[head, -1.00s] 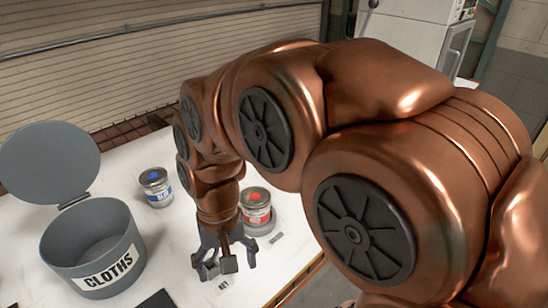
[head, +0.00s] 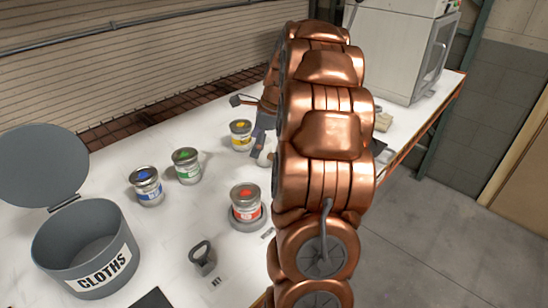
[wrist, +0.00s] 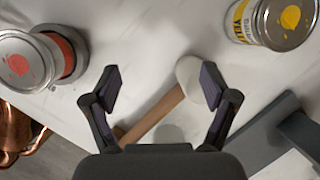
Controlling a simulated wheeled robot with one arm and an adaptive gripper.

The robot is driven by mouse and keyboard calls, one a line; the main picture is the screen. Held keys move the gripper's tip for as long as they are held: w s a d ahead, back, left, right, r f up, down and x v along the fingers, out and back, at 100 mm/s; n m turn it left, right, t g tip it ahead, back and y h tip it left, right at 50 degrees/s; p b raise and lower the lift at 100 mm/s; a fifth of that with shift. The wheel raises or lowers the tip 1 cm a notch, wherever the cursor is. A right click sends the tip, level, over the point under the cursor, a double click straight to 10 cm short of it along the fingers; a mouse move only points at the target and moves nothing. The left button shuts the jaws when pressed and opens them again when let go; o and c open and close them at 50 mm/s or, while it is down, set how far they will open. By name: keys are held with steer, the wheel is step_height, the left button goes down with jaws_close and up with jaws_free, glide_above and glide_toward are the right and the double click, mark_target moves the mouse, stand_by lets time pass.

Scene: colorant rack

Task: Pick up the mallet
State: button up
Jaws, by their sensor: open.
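The mallet, with a pale head (wrist: 187,75) and a wooden handle (wrist: 155,115), lies on the white table in the wrist view. Its handle slants down to the left, and part of it is hidden by my gripper. My gripper (wrist: 161,84) is open and empty, its two fingers spread either side of the upper handle. The mallet head is near the right fingertip; I cannot tell if they touch. In the head view my arm hides most of the gripper, and a small pale shape (head: 265,158) beside it looks like the mallet head.
A yellow-labelled can (head: 241,135) and a red-labelled can (head: 246,203) stand nearby. Green (head: 187,166) and blue (head: 146,187) cans stand left, beside the open CLOTHS bin (head: 85,250). A grey looped object (head: 203,258) sits in front. A grey bar-like object (wrist: 262,135) lies right in the wrist view.

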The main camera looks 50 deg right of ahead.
mark_target(271, 141)
steer(key=d+m, duration=0.1)
steer(key=d, duration=0.1)
steer(key=d+m, duration=0.1)
steer(key=d, duration=0.1)
steer(key=d+f+m, duration=0.1)
steer(key=d, duration=0.2)
steer(key=shift+s+m+t, duration=0.2)
steer(key=shift+m+t, duration=0.1)
steer(key=shift+t, duration=0.1)
steer(key=shift+d+f, duration=0.1)
steer(key=shift+f, duration=0.05)
steer(key=shift+p+x, duration=0.45)
steer(key=shift+x, duration=0.7)
steer(key=shift+p+x, duration=0.5)
steer(key=shift+x, duration=0.3)
steer(key=shift+s+p+x, duration=0.15)
steer(key=shift+p+x, duration=0.1)
steer(key=shift+x, duration=0.65)
steer(key=shift+s+p+x, duration=0.1)
steer(key=shift+p+x, duration=0.15)
steer(key=shift+x, duration=0.65)
steer(key=shift+f, duration=0.1)
steer(key=c, duration=1.4)
step_height(271, 141, up, 10)
steer(key=b, duration=0.2)
steer(key=shift+b, duration=0.3)
